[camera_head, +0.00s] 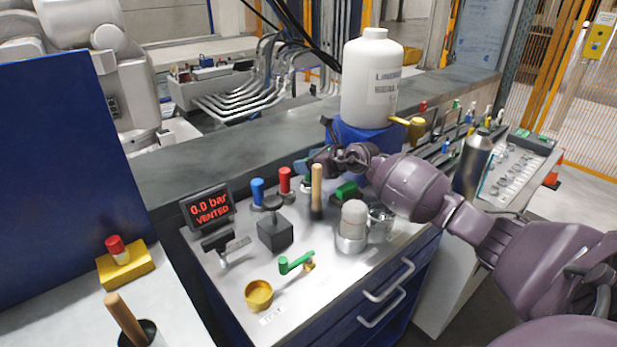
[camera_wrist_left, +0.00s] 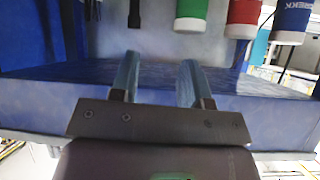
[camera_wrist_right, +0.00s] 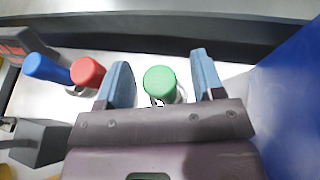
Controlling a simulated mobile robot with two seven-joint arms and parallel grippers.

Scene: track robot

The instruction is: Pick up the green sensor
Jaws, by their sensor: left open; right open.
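The green sensor (camera_wrist_right: 159,82) shows in the right wrist view as a green round-topped cylinder. It stands between the two spread fingers of my right gripper (camera_wrist_right: 159,62), with a visible gap on each side. In the head view my right gripper (camera_head: 308,168) is over the back of the workbench, right of the red sensor (camera_head: 285,180), and largely hides the green one. The red sensor and the blue sensor (camera_head: 257,190) stand upright in a row to its left. My left gripper (camera_wrist_left: 160,82) is open and empty in the left wrist view; it is out of the head view.
A wooden-handled tool (camera_head: 317,190) stands upright in front of my right gripper. A gauge display (camera_head: 209,208) reads 0.0 bar, vented. A white bottle (camera_head: 371,75) stands behind on a blue support. A green-handled valve (camera_head: 296,263) and brass cup (camera_head: 259,295) are nearer the front.

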